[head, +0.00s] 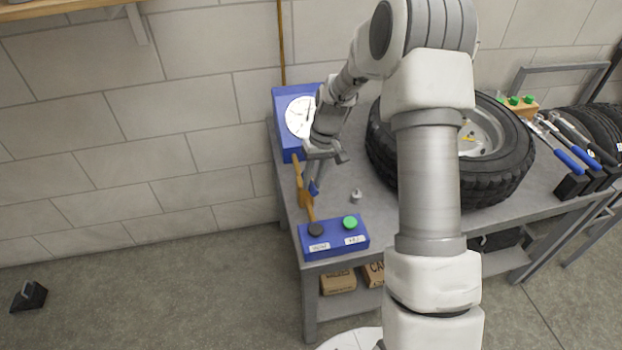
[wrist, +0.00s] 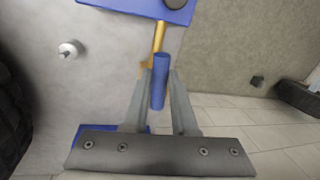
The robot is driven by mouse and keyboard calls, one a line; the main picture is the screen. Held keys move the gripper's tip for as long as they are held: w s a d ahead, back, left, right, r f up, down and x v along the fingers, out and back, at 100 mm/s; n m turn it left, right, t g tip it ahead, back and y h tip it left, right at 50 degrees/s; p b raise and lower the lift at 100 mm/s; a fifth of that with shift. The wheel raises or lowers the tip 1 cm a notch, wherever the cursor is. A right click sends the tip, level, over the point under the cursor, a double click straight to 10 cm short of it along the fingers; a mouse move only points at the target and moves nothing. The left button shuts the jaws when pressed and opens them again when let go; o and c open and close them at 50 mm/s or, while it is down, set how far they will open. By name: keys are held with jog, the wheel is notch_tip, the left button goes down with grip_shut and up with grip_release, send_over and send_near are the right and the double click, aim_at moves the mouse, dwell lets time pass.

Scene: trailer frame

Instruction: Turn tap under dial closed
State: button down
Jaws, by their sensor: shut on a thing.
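A white round dial (head: 299,117) sits on a blue panel at the back left of the grey bench, partly hidden by my arm. A brass pipe (head: 303,190) runs from below it toward the front. In the wrist view the blue handle (wrist: 158,82) lies between the two fingers of my gripper (wrist: 158,88), with the brass pipe (wrist: 158,38) beyond. My gripper is shut on the handle. The fingertips are hard to make out in the head view.
A blue box (head: 334,238) with a black knob (head: 316,229) and a green knob (head: 350,222) stands at the bench's front left corner. A small metal fitting (head: 356,195) lies right of the pipe. A large tyre (head: 500,185) fills the bench middle.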

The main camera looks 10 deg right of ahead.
jog(key=w+d+n+g+h+p, duration=0.1)
jog(key=w+d+n+h+p, duration=0.1)
jog(key=n, duration=1.4)
jog(key=shift+w+d+g+p, duration=0.4)
jog(key=shift+w+d+p, duration=0.55)
jog(key=shift+w, duration=0.6)
jog(key=shift+a+n, duration=0.15)
jog(key=shift+n, duration=0.15)
jog(key=c, duration=0.7)
grip_release()
jog(key=shift+r, duration=0.15)
jog(key=w+r+p, duration=0.2)
jog(key=w+r, duration=0.1)
jog(key=r, duration=1.4)
jog(key=shift+w, duration=0.2)
